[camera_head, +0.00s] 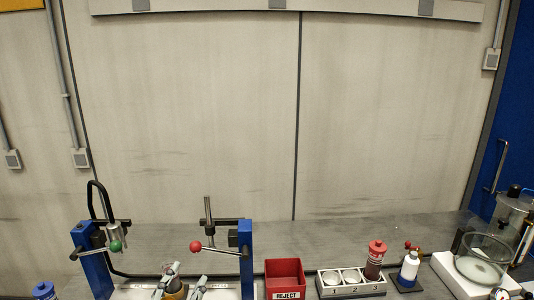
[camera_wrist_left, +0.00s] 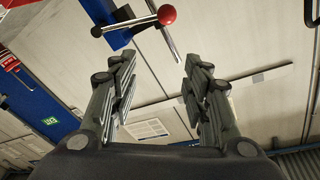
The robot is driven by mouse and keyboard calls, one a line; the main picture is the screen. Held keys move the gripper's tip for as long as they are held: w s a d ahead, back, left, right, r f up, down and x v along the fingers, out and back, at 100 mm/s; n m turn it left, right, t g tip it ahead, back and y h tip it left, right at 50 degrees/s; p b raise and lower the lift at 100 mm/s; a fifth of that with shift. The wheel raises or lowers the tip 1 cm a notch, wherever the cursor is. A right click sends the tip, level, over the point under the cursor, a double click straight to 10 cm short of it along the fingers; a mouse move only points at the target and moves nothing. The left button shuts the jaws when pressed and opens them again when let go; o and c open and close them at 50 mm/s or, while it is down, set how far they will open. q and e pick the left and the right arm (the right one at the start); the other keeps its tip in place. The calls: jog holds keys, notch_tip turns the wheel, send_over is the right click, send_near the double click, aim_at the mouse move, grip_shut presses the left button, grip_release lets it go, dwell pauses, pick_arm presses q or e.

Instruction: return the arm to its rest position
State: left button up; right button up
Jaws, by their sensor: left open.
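My left gripper (camera_head: 182,284) shows at the bottom edge of the head view, between the two blue posts of a fixture and below a red ball lever (camera_head: 196,246). In the left wrist view my left gripper (camera_wrist_left: 158,75) has its two dark fingers spread wide, with nothing between them. The red ball (camera_wrist_left: 166,14) shows beyond the fingertips there, apart from them. Most of my left arm is out of view in the head view. My right gripper is not in view.
A blue post (camera_head: 246,262) and a green-knobbed lever (camera_head: 115,246) stand close by. To the right are a red reject bin (camera_head: 285,269), a numbered tray (camera_head: 350,290), a red-capped bottle (camera_head: 375,260), a white-and-blue bottle (camera_head: 409,268) and a glass vessel (camera_head: 484,259).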

pick_arm(q)
jog(key=s+a+f+n+g+y, duration=0.3)
jog(key=s+a+f+n+g, duration=0.15)
jog(key=f, duration=0.45)
jog(key=s+d+f+n+g+h, duration=0.1)
jog(key=s+f+g, duration=0.4)
jog(key=s+f, duration=0.45)
jog(key=s+d+f+g, duration=0.1)
jog(key=s+f+g, duration=0.5)
jog(key=s, duration=0.7)
notch_tip(320, 180, down, 29)
jog(key=s+b, duration=0.2)
jog(key=b, duration=0.1)
jog(key=s+a+f+g+b, duration=0.1)
jog(key=s+a+f+g, duration=0.1)
jog(key=s+f, duration=1.4)
jog(key=shift+s+a+f+b, duration=0.25)
jog(key=shift+a+f+b, duration=0.15)
jog(key=shift+a+f, duration=0.25)
